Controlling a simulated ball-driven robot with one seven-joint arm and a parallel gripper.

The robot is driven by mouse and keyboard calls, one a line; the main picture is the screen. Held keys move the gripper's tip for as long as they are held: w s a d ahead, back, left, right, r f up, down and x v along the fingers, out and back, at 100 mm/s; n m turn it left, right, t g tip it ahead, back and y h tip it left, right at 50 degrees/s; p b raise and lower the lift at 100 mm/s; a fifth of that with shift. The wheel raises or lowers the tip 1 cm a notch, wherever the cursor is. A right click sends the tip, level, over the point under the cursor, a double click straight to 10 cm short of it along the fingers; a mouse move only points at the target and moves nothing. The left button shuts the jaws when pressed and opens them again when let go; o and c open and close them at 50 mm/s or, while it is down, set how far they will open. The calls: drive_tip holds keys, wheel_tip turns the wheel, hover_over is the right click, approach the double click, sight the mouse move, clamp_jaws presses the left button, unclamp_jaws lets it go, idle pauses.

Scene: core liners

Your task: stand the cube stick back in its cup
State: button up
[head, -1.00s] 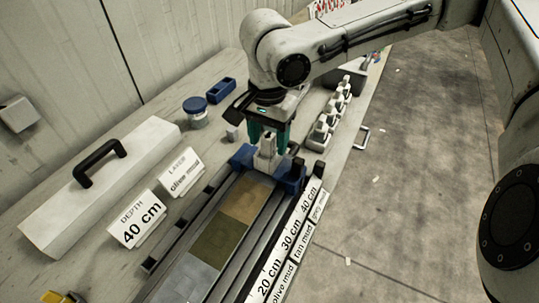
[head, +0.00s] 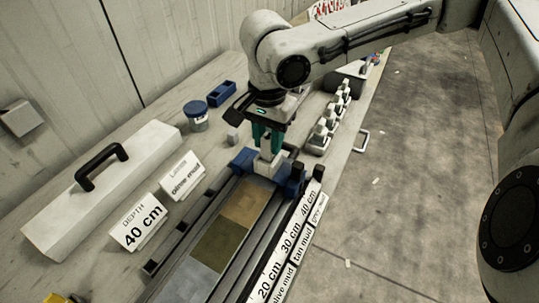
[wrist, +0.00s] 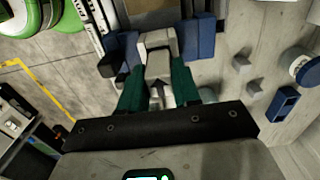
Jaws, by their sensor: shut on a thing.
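My gripper (head: 267,145) points down at the far end of the long core tray, its teal fingers shut on a pale grey-white block (head: 266,166). In the wrist view the block (wrist: 157,50) sits between the two fingers (wrist: 157,90). Blue end pieces (head: 243,160) flank the block at the tray's end. I cannot tell whether the block touches them. I cannot clearly make out a cube stick or its cup. A small grey cube (head: 232,134) stands on the bench left of my gripper.
The core tray (head: 180,240) holds grey, olive and tan sections. A depth card (head: 138,222) and a long white box (head: 135,170) lie left. A blue-lidded jar (head: 195,115) and a blue box (head: 221,92) stand behind.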

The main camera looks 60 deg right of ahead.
drive_tip(key=shift+r+p, duration=3.4)
drive_tip(key=shift+r, duration=0.4)
